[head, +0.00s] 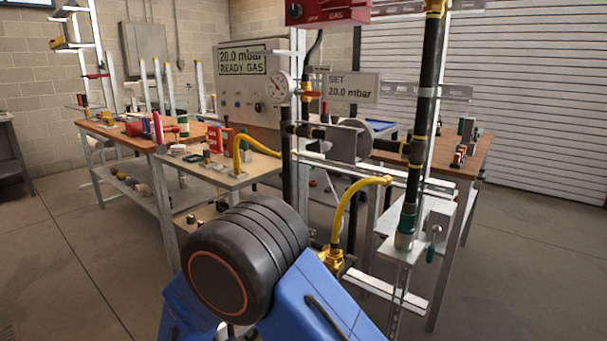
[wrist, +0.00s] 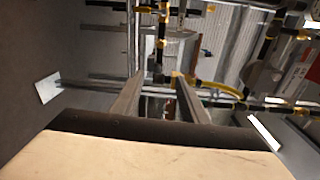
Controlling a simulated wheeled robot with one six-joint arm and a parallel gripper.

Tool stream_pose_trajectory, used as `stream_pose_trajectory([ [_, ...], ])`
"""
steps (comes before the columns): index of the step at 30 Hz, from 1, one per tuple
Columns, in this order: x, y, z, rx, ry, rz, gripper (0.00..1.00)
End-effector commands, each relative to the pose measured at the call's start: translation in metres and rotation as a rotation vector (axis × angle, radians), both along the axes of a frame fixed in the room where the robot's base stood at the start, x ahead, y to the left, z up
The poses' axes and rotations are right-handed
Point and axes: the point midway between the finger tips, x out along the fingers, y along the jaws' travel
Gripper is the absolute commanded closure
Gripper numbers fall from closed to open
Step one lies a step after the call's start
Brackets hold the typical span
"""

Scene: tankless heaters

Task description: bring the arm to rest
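My arm shows in the head view as blue links and a large dark round joint at the bottom middle. The joint stands in front of the pipe rig, and my gripper is hidden from the head view. In the wrist view my gripper (wrist: 158,78) shows two grey fingers standing apart with nothing held between them. Beyond the fingertips the wrist view shows pipes and a yellow hose (wrist: 218,88), with no clear contact.
The gas rig has a black vertical pipe (head: 425,95), a yellow hose (head: 352,205), a round gauge (head: 279,87) and a "SET 20.0 mbar" sign (head: 351,88). A workbench (head: 215,179) with tools stands left, another table (head: 470,155) right. Open floor (head: 60,265) lies left.

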Motion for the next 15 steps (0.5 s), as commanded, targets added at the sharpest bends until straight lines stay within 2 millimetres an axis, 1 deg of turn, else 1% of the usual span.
stream_pose_trajectory([
  [8,0.008,-0.036,0.019,0.119,-0.03,-0.085,0.6],
  [11,0.01,-0.055,0.028,0.178,-0.049,-0.129,0.6],
  [14,0.012,-0.077,0.038,0.251,-0.073,-0.184,0.6],
  [15,0.012,-0.087,0.043,0.286,-0.087,-0.21,0.6],
])
